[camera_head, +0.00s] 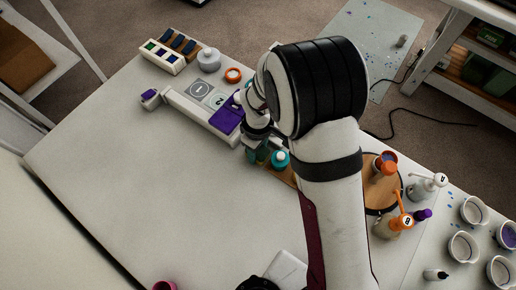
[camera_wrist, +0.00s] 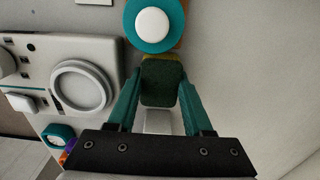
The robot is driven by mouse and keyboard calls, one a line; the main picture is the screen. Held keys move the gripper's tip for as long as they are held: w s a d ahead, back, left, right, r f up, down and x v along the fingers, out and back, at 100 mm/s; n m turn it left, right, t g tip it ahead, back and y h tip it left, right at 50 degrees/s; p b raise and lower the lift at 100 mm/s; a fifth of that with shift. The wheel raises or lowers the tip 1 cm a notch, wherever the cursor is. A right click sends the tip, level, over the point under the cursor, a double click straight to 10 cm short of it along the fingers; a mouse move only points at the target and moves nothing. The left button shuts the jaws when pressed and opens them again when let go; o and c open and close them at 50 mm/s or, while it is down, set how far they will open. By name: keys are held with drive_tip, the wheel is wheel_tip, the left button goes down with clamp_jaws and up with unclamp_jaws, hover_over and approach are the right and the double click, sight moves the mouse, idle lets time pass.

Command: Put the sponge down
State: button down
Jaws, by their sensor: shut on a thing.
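My gripper (camera_wrist: 160,105) has teal fingers and is shut on the sponge (camera_wrist: 163,85). The sponge is a dark green block with a yellowish edge at its far end, and it sits between the fingers in the wrist view. In the head view my gripper (camera_head: 257,153) is low over the white table, right of the purple panel, and my arm hides much of this spot. The sponge cannot be made out clearly there. I cannot tell whether the sponge touches the table.
A long white device (camera_head: 205,108) lies left of the gripper. Pump bottles (camera_head: 396,224) and cups (camera_head: 464,247) stand right. The table's left-centre is clear.

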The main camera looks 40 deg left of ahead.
drive_tip(key=shift+c, duration=1.5)
unclamp_jaws()
drive_tip(key=shift+f, duration=0.1)
wheel_tip(320, 180, up, 12)
drive_tip(key=w+d+r+m, duration=0.1)
drive_tip(key=d+r+m, duration=0.5)
drive_tip(key=d, duration=0.4)
drive_tip(key=s+d+r+m+y, duration=0.1)
drive_tip(key=s+d+m, duration=0.5)
drive_tip(key=d+m, duration=0.2)
drive_tip(key=s+d+r+m, duration=0.2)
drive_tip(key=s+d+m, duration=0.4)
drive_tip(key=d+m, duration=0.2)
drive_tip(key=shift+s+d+r+m+y, duration=0.15)
drive_tip(key=shift+d+r+m+y, duration=0.2)
drive_tip(key=shift+m, duration=0.45)
